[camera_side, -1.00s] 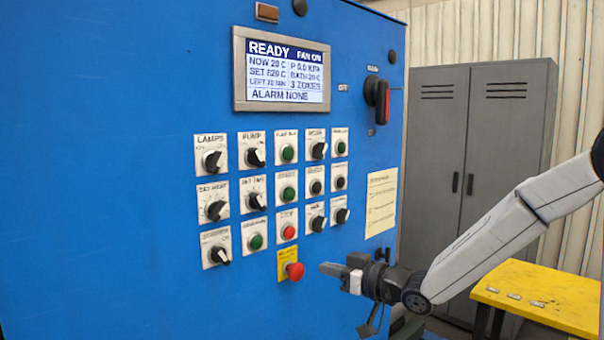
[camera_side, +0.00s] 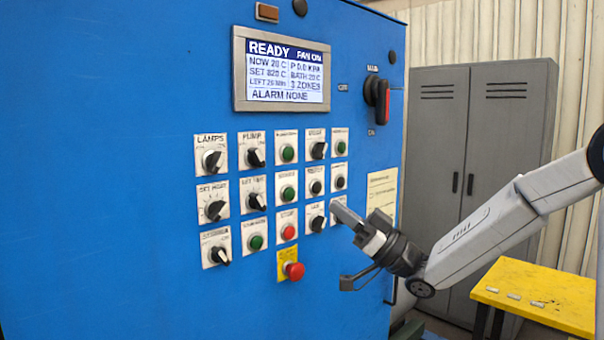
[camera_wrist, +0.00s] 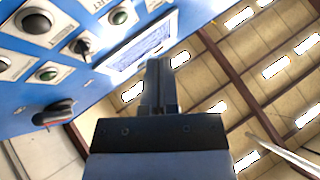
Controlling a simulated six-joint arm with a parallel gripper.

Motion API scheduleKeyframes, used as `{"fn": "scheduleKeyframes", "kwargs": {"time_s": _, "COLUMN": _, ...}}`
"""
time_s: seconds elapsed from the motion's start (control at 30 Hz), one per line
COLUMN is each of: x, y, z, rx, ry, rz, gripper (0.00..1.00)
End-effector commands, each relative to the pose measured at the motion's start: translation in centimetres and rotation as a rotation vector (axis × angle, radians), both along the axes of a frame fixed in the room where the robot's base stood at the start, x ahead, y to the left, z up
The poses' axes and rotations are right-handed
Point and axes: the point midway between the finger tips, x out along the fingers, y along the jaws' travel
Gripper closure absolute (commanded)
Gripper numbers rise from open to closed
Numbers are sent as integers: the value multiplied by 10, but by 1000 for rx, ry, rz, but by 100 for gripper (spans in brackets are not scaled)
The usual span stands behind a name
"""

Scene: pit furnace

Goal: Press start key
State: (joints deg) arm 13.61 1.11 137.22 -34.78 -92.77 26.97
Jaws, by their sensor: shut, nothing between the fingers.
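The blue control panel carries rows of labelled keys and switches. Green keys show in the side view in the upper row (camera_side: 287,153), the middle row (camera_side: 288,193) and the bottom row (camera_side: 255,242), with a red key (camera_side: 289,231) beside the last. The small labels are too blurred to tell which is the start key. My gripper (camera_side: 338,208) is shut and empty, its tips in front of the panel's lower right switch, which they partly hide. Whether they touch the panel cannot be told. In the wrist view the shut fingers (camera_wrist: 158,70) point past the display.
A red mushroom button (camera_side: 294,271) sits low on the panel. The display (camera_side: 284,70) reads READY, FAN ON, ALARM NONE. A black and red rotary handle (camera_side: 378,97) sticks out at the upper right. A yellow table (camera_side: 540,295) and grey cabinet (camera_side: 480,150) stand to the right.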

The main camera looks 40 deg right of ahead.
Motion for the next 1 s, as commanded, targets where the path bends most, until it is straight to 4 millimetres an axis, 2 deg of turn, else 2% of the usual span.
{"fn": "scheduleKeyframes", "kwargs": {"time_s": 0.57, "x": 4, "y": 0, "z": 0, "rx": 1, "ry": -1, "rz": 1, "gripper": 100}}
{"fn": "scheduleKeyframes", "kwargs": {"time_s": 0.77, "x": 17, "y": 0, "z": 0, "rx": 0, "ry": -1, "rz": 2, "gripper": 100}}
{"fn": "scheduleKeyframes", "kwargs": {"time_s": 1.0, "x": 40, "y": 0, "z": 0, "rx": -1, "ry": 0, "rz": 1, "gripper": 100}}
